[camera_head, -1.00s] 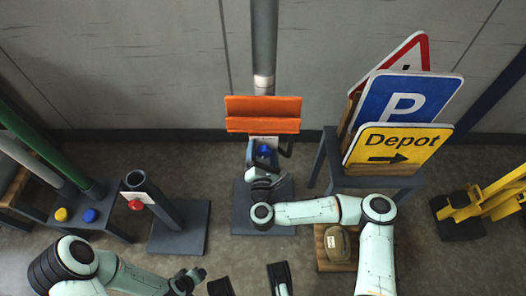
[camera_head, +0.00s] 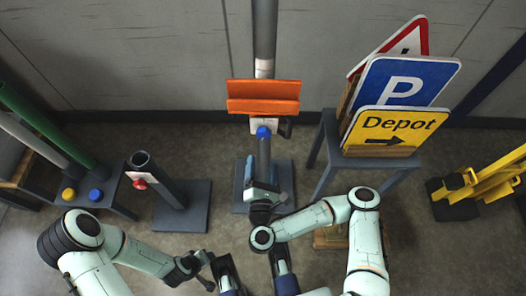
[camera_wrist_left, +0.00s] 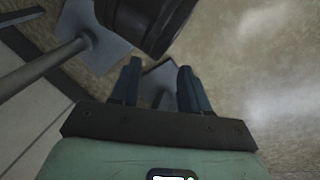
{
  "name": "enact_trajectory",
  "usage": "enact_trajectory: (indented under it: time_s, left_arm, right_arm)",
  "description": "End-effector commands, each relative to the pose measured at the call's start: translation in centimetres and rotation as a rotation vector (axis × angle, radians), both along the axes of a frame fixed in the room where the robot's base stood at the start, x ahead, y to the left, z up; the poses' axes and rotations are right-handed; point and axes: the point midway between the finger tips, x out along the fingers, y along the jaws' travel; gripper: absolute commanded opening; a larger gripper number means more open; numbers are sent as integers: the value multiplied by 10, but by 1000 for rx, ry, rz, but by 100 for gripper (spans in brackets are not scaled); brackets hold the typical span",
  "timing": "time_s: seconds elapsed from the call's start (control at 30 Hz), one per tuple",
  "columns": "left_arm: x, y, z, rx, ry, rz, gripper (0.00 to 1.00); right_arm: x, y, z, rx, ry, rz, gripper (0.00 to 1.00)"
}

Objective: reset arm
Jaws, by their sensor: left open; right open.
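My right gripper (camera_head: 262,168) is open, at the end of the right arm, in front of the post with the blue knob (camera_head: 263,132). It points away from me, and nothing shows held in it. The knob lies beyond the fingertips. My left arm comes in from the left, and its hand is low in the head view, where the fingers are hard to make out. In the left wrist view my left gripper (camera_wrist_left: 158,68) is open, with two dark blue fingers apart and nothing between them but floor and a grey plate.
An orange bracket (camera_head: 263,97) is on the post at the back. A table with a Depot sign (camera_head: 394,128) and a blue P sign (camera_head: 405,85) stands right. A grey post with a red button (camera_head: 140,184) stands left. A yellow stand (camera_head: 482,184) is far right.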

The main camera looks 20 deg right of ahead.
Motion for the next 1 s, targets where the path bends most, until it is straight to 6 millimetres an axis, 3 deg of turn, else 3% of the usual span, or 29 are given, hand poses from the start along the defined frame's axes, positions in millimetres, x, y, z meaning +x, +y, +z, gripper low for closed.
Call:
enact_trajectory:
  time_s: [0.2, 0.77, 0.87, 1.0]
  left_arm:
    - [-6, -3, 5, -8, 16, -7, 46]
    - [-6, -3, 5, -8, 16, -6, 46]
    - [-11, -5, 14, -13, 28, -11, 46]
    - [-36, -14, 48, -40, 94, -36, 46]
  right_arm:
    - [-11, 3, 1, 0, 1, 1, 76]
    - [-11, 3, 1, 0, -1, -1, 76]
    - [-11, 3, 12, 0, -5, -1, 76]
    - [-12, 3, 54, 0, -19, 0, 76]
